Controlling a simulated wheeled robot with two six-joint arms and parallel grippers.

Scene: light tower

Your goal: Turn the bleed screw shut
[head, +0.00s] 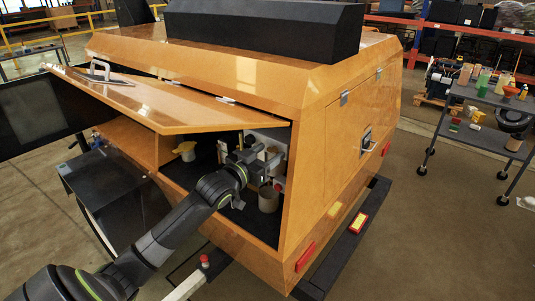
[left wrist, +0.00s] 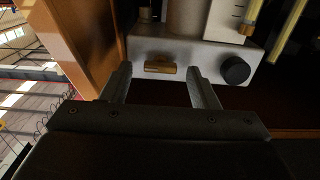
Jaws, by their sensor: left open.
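A short brass-coloured bar (left wrist: 160,67), which looks like the bleed screw, lies level across the face of a light grey block (left wrist: 200,52) in the left wrist view. My left gripper (left wrist: 162,78) is open. Its two fingers stand on either side of the brass bar, with a gap on both sides. I cannot tell how far the fingertips are from the block. In the head view my left gripper (head: 262,160) reaches into the open compartment of the orange housing, and the bar cannot be made out there. My right gripper is not in view.
A black round knob (left wrist: 235,70) sits right of the brass bar on the block.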

